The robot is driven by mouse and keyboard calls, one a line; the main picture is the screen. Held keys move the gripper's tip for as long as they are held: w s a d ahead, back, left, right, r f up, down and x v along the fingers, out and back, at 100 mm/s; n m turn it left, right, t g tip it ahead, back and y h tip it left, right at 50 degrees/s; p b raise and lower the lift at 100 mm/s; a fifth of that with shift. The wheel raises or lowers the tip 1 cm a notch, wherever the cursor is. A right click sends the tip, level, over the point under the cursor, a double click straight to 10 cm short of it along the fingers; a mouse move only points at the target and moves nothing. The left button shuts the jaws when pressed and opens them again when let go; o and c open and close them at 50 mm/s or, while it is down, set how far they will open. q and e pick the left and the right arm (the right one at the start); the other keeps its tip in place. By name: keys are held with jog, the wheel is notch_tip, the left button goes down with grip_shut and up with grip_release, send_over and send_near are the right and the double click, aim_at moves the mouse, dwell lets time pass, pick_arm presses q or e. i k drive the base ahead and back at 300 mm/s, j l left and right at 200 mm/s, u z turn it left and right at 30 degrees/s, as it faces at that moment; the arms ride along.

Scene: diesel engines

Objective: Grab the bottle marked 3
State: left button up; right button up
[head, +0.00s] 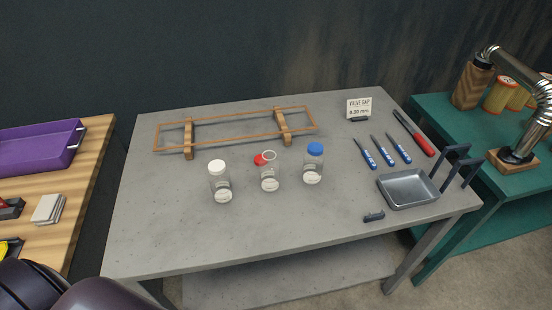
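Three small clear bottles with white labels stand upright on the grey table (160,235). The left bottle (222,185) has a white cap. The right bottle (313,168) has a blue cap. The label markings are too small to read, so I cannot tell which bottle is marked 3. Neither of my grippers is in view. Dark rounded parts at the bottom left appear to be my own body.
A wooden frame (222,130) lies behind the bottles. A small sign (359,107), blue-handled tools (385,149), a red-handled tool (414,134), a metal tray (408,189) and a black stand (459,166) are at right. The table's front left is clear.

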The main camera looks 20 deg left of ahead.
aim_at(269, 166)
jog(key=l+u, duration=0.25)
jog(key=u, duration=0.2)
jog(key=i+l+u, duration=0.1)
jog(key=l+u, duration=0.2)
jog(key=u, duration=0.2)
jog(key=l+u, duration=0.25)
jog(key=u, duration=0.2)
